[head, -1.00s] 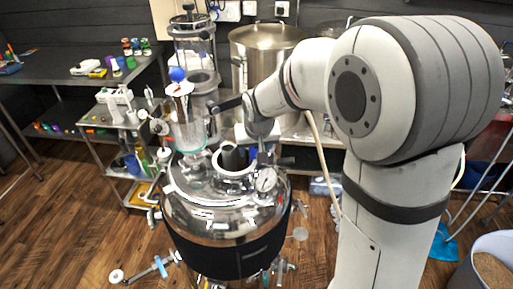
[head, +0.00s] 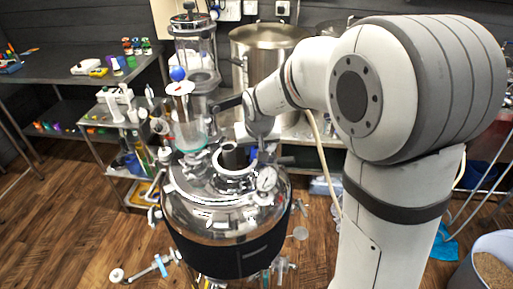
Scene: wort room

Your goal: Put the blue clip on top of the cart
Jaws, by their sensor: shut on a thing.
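My gripper (head: 258,146) is at the end of my arm, in the middle of the head view, over the far side of the shiny steel vessel lid. It is small and partly hidden by my wrist and the fittings around it. The steel cart (head: 113,172) stands to the left behind the vessel, apart from my gripper. White devices and small bottles stand on its top.
The steel vessel (head: 190,205) with its gauge (head: 267,179) and a glass column topped by a blue ball (head: 178,74) stands between my arm and the cart. A large steel pot (head: 262,55) is behind. A steel table (head: 50,65) is at far left. Wooden floor is open at left.

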